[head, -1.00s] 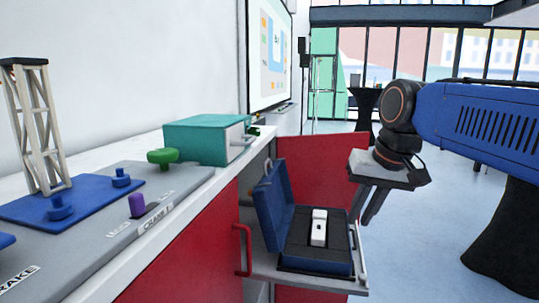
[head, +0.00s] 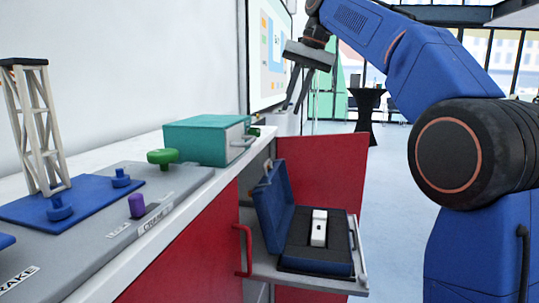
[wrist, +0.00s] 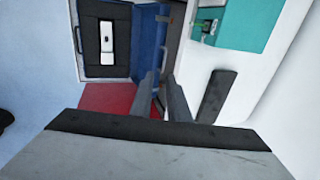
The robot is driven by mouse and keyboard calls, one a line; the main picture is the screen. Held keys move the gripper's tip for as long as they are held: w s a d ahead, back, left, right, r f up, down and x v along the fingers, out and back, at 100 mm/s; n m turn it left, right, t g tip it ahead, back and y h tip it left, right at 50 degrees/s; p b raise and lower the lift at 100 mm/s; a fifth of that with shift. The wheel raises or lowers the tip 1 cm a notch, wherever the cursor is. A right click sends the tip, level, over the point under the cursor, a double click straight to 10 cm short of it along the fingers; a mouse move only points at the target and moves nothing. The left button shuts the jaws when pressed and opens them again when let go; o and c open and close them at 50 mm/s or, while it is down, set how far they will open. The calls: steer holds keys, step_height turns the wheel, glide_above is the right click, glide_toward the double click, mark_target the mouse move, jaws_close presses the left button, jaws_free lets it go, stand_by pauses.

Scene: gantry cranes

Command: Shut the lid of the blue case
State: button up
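The blue case (head: 315,267) sits on a pulled-out grey shelf, with its lid (head: 272,212) standing open on the left side, leaning slightly back. A white device (head: 319,228) lies in its dark foam insert. In the wrist view the case's foam (wrist: 90,52) is at the upper left and the upright blue lid (wrist: 149,38) is just right of it. My gripper (head: 294,108) is high above and beyond the case, fingers pointing down, touching nothing. In the wrist view its fingers (wrist: 160,76) are apart with nothing between them.
A red panel (head: 325,165) stands behind the case. A teal box (head: 205,140) and a grey control board (head: 110,225) with knobs and a lattice tower (head: 40,135) are on the white counter to the left. The floor to the right is open.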

mark_target(267, 162)
steer(key=x, duration=0.5)
steer(key=a+x, duration=0.1)
steer(key=x, duration=0.5)
steer(key=w+x, duration=0.1)
steer(key=x, duration=0.5)
steer(key=shift+a+r, duration=0.15)
steer(key=shift+r, duration=0.05)
jaws_close()
stand_by(1.2)
